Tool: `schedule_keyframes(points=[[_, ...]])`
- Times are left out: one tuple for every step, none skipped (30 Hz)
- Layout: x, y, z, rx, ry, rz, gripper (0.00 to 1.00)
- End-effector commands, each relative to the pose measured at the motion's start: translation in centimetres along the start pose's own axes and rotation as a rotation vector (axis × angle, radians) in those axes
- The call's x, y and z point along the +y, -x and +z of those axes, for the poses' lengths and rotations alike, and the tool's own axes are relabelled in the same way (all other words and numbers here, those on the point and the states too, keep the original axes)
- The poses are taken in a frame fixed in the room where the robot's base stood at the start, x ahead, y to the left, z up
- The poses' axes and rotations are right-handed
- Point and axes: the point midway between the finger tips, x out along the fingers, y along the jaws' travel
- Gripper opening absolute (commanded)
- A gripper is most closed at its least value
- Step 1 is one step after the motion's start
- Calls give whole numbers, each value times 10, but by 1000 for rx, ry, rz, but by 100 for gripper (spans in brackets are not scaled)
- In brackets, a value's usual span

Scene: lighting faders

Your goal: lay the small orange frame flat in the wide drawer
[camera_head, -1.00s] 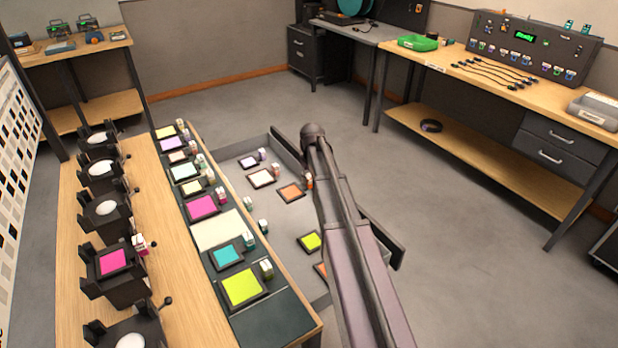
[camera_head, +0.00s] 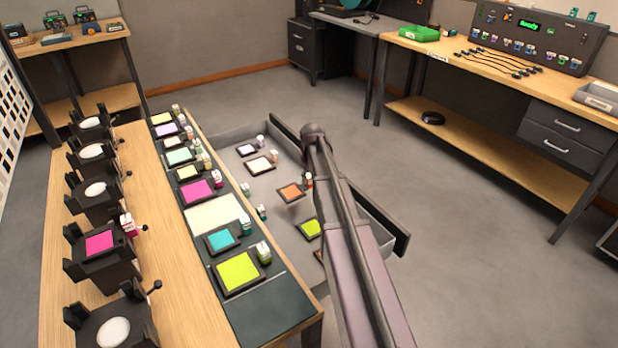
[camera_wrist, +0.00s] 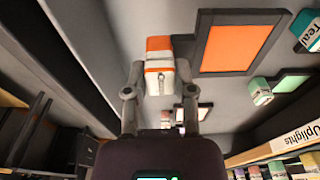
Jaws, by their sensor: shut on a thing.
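The small orange frame (camera_head: 291,192) is a dark-edged orange square over the grey floor of the open wide drawer (camera_head: 232,135). A shadow below it suggests it hangs a little above that floor. In the wrist view the orange frame (camera_wrist: 236,46) lies right of my gripper (camera_wrist: 160,88), beside an orange-and-white block (camera_wrist: 160,66). My gripper is shut on this block, which seems to be the frame's handle. In the head view my arm hides the gripper.
Another orange frame (camera_head: 320,254) is partly hidden by my arm. The bench (camera_head: 157,210) with several coloured frames stands left of the drawer.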

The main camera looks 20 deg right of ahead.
Motion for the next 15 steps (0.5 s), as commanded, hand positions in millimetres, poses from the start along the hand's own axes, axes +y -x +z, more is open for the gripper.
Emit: schedule_keyframes(points=[[0, -8, 1, 0, 0, 0, 0], [0, -10, 1, 0, 0, 0, 0], [0, -12, 1, 0, 0, 0, 0], [0, -14, 2, 0, 0, 0, 0], [0, -16, 2, 0, 0, 0, 0], [0, -18, 2, 0, 0, 0, 0], [0, -20, 2, 0, 0, 0, 0], [0, -21, 2, 0, 0, 0, 0], [0, -23, 3, 0, 0, 0, 0], [0, -24, 3, 0, 0, 0, 0], [0, -25, 3, 0, 0, 0, 0], [-1, -26, 3, 0, 0, 0, 0], [-1, -26, 3, 0, 0, 0, 0], [-1, -27, 3, 0, 0, 0, 0], [-1, -27, 3, 0, 0, 0, 0]])
